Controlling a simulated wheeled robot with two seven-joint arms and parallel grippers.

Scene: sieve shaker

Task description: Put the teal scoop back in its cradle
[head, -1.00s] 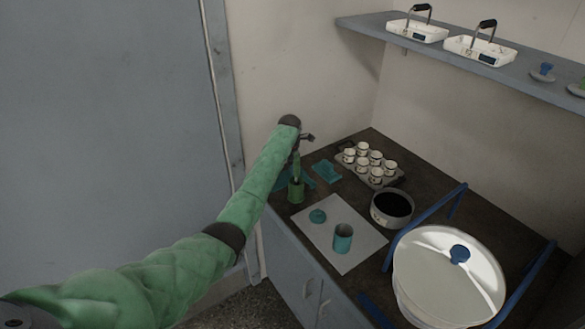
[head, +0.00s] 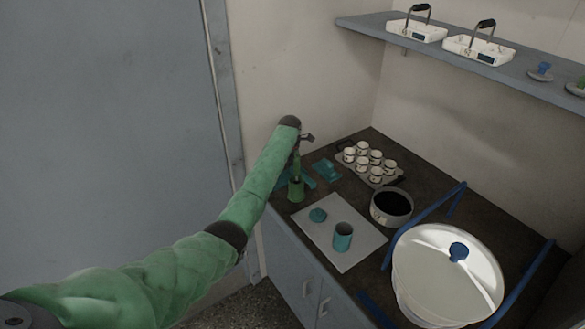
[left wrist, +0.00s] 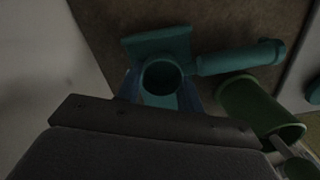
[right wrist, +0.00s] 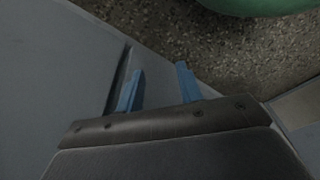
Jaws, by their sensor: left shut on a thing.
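My left gripper (left wrist: 160,92) points down with its blue fingers shut on a round, dark-topped part of the teal scoop (left wrist: 160,77). A flat teal plate and a teal cylinder lie beside it in the left wrist view; which belongs to the scoop and which to the cradle I cannot tell. In the head view teal shows low behind the green cup (head: 296,191), and a separate teal piece (head: 327,170), perhaps the cradle, lies to its right. The left gripper's fingers are mostly hidden there. My right gripper (right wrist: 157,85) is open and empty by a grey surface.
The green cup holds a stick. A pale mat (head: 355,262) bears a teal jar (head: 342,238) and a teal lid (head: 318,215). A tray of several white cups, a dark-filled pan (head: 391,205) and a large white lidded vessel (head: 445,285) stand farther right. A wall rises behind.

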